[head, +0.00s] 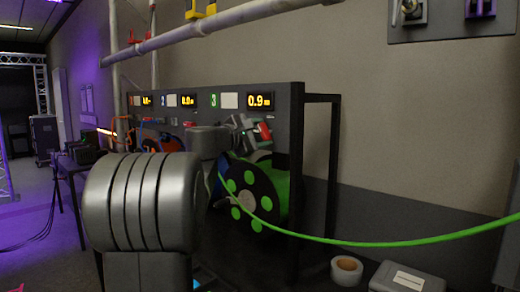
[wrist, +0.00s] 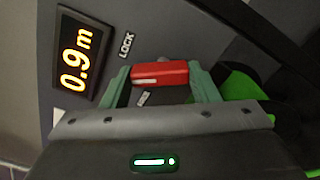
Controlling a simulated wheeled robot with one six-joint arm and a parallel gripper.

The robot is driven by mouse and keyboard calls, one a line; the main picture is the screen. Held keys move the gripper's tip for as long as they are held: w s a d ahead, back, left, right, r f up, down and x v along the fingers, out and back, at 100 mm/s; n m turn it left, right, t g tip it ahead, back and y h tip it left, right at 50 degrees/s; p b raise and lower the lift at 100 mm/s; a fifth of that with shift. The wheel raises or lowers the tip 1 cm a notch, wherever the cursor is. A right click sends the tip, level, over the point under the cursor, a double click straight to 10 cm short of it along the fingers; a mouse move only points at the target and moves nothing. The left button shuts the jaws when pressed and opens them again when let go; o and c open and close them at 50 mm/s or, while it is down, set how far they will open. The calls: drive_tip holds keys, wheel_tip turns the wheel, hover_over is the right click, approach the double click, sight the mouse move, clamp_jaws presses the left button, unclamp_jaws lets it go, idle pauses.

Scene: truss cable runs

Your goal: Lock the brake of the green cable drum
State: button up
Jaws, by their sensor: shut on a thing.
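The green cable drum (head: 240,208), with a black flange and green dots, sits in bay 3 of the dark rack. Its red brake handle (wrist: 160,74) shows in the wrist view between my two green fingers. My gripper (wrist: 161,82) is shut on the handle, a finger at each end. The word LOCK (wrist: 126,45) is printed above the handle, and a smaller label below it is partly covered. In the head view my gripper (head: 252,132) is at the rack front above the drum, with the handle partly hidden. The bay's display (wrist: 77,50) reads 0.9 m.
A green cable (head: 390,241) runs from the drum to the right across open space. A tape roll (head: 346,270) and a grey case (head: 405,279) sit at lower right. The rack's black post (head: 333,180) stands right of the drum. A pipe (head: 200,30) crosses above.

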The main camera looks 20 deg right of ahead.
drive_tip(key=m+b, duration=0.3)
drive_tip(key=shift+f+m+b, duration=0.25)
drive_tip(key=shift+m+b, duration=0.05)
drive_tip(key=shift+s+r+m+b, duration=0.1)
drive_tip(key=shift+r+m+b, duration=0.05)
drive_tip(key=shift+m+b, duration=1)
drive_tip(key=shift+m, duration=0.35)
drive_tip(key=o, duration=1)
drive_tip(key=shift+r, duration=0.1)
drive_tip(key=b+v, duration=0.1)
drive_tip(key=v, duration=1.2)
drive_tip(key=shift+s+a, duration=0.1)
drive_tip(key=shift+a, duration=0.25)
drive_tip(key=shift+d, duration=0.15)
